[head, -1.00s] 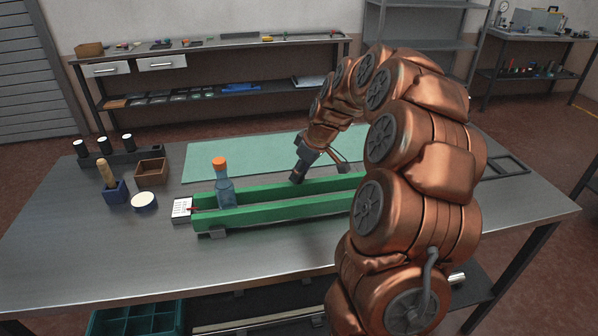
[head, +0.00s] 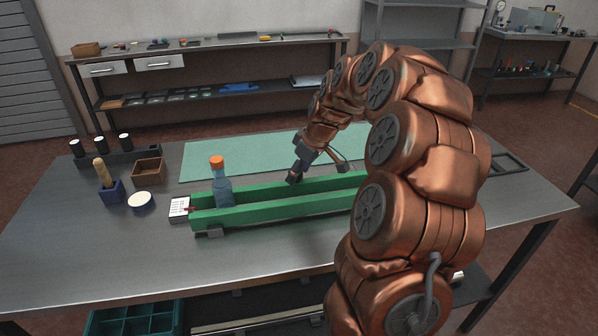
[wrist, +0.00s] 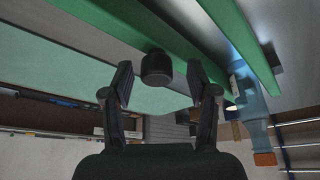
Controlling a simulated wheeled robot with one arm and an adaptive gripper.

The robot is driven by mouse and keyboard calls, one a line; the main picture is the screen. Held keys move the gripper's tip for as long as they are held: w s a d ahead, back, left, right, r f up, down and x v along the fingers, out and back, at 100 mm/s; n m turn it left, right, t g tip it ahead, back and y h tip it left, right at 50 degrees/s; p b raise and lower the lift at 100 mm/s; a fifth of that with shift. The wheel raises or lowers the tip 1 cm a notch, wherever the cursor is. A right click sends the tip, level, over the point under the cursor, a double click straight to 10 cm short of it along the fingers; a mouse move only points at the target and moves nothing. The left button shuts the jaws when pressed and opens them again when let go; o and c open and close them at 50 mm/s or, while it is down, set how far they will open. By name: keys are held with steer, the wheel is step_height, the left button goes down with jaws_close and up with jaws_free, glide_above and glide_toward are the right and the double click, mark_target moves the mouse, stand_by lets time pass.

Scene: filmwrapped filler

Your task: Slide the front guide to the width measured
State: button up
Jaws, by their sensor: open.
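Two long green guide rails run side by side on the steel table, a front rail (head: 270,212) and a rear rail (head: 258,187). A clear blue bottle with an orange cap (head: 221,186) stands upright between them near the left end; it also shows in the wrist view (wrist: 243,72). My gripper (head: 318,172) is over the rear rail, pointing down. In the wrist view my gripper (wrist: 160,80) is open, with a black round knob (wrist: 156,68) between its fingers beside a green rail; I cannot tell whether they touch. My arm hides the rails' right end.
A white scale card (head: 180,208) with a red pointer lies at the rails' left end. A blue holder (head: 112,191), round white-topped tin (head: 140,201) and brown box (head: 149,172) stand left. A green mat (head: 240,157) lies behind the rails. The front table strip is clear.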

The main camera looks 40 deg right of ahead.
steer(key=v, duration=1.1)
steer(key=shift+s+r, duration=0.25)
steer(key=shift+r, duration=0.1)
steer(key=s+a+f+g, duration=0.1)
steer(key=s+a, duration=0.4)
steer(key=a, duration=0.4)
steer(key=s+a+f+g, duration=0.2)
steer(key=s+a, duration=0.3)
steer(key=a, duration=0.4)
steer(key=s+a+f+m+g, duration=0.1)
steer(key=s+a+f+m, duration=0.1)
steer(key=s, duration=0.8)
steer(key=s+a+f+m+g+h, duration=0.1)
steer(key=s+a+f, duration=0.3)
steer(key=s, duration=0.6)
steer(key=shift+a+f+m+g+h, duration=0.3)
steer(key=shift+f+m+g, duration=0.15)
steer(key=shift+m, duration=0.25)
steer(key=shift+c, duration=0.3)
